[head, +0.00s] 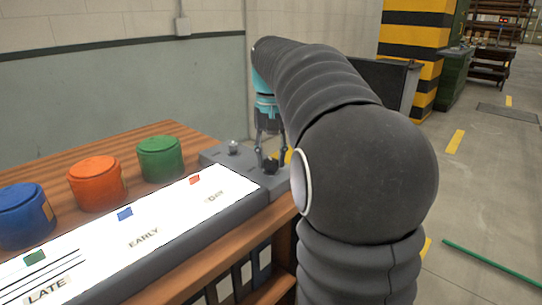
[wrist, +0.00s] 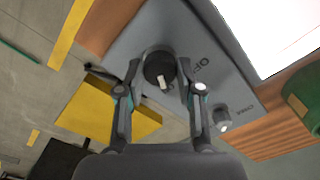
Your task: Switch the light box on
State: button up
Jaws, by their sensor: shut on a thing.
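The light box (head: 150,245) lies along the wooden bench, its white top bright and marked LATE, EARLY and DAY. Its grey control panel (wrist: 130,40) is at the far end. A round black knob (wrist: 153,62) with a white mark sits on the panel; the mark points toward the bottom of the wrist view, and letters reading OF show to its right. My gripper (wrist: 160,72) is shut on this knob, one finger on each side. In the head view my gripper (head: 270,160) is at the panel, and my arm hides part of the panel.
A small grey knob (wrist: 222,120) stands on the same panel. Blue (head: 25,215), orange (head: 97,183) and green (head: 160,158) lidded tubs stand behind the box. Green, blue and red tabs lie on the white top. Open floor is to the right.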

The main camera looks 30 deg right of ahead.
aim_at(271, 159)
jog(key=o, duration=1.1)
jog(key=shift+d, duration=0.1)
jog(key=shift+o, duration=0.2)
notch_tip(271, 159, up, 12)
